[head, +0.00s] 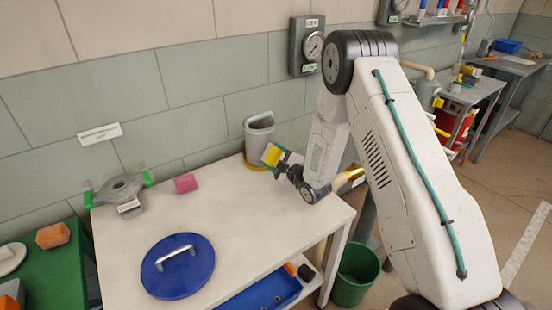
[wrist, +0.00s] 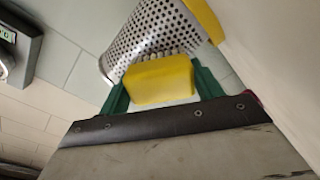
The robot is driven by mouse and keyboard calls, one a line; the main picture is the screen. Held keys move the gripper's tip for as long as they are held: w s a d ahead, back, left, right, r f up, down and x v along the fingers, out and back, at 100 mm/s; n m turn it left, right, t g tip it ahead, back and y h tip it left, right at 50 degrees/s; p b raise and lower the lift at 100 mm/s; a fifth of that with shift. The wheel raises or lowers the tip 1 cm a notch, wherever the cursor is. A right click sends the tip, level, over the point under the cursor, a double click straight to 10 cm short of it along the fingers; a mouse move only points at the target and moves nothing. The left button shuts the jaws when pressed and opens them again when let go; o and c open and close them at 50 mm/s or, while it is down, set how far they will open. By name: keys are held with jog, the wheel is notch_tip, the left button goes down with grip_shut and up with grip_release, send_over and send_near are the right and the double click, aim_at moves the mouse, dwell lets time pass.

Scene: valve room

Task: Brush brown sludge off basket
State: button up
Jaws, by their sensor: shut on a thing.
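The basket (head: 259,134) is a grey metal cylinder standing upright at the back right of the table, in a yellow ring at its foot. In the wrist view its perforated wall (wrist: 150,38) fills the upper middle. My gripper (head: 276,157) is beside the basket's right side, its green fingers (wrist: 163,80) shut on a yellow brush (wrist: 163,82). The brush's pale bristles face the basket wall and look close to or touching it. I see no brown sludge on the parts of the basket in view; its far side is hidden.
The white table (head: 225,218) also holds a blue round lid (head: 178,275) with a handle, a pink block (head: 185,183) and a grey fitting (head: 120,190) with green clamps. A gauge (head: 312,46) hangs on the wall. A green bin (head: 356,274) stands on the floor at right.

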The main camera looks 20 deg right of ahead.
jog(key=shift+w+a, duration=0.2)
jog(key=shift+w, duration=0.45)
jog(key=shift+d, duration=0.1)
jog(key=shift+w+d, duration=0.2)
jog(key=shift+d, duration=0.45)
jog(key=shift+w+d, duration=0.2)
jog(key=shift+d, duration=0.4)
jog(key=shift+s+a, duration=0.2)
jog(key=shift+a, duration=0.5)
jog(key=shift+s+a, duration=0.2)
jog(key=shift+a, duration=0.45)
jog(key=shift+w+d, duration=0.3)
jog(key=shift+d, duration=0.35)
jog(key=shift+w+d, duration=0.25)
jog(key=shift+d, duration=0.35)
jog(key=shift+s+a, duration=0.25)
jog(key=shift+a, duration=0.4)
jog(key=shift+s+a, duration=0.2)
jog(key=shift+a, duration=0.45)
jog(key=shift+w+d, duration=0.3)
jog(key=shift+d, duration=0.35)
jog(key=shift+w+d, duration=0.25)
jog(key=shift+d, duration=0.4)
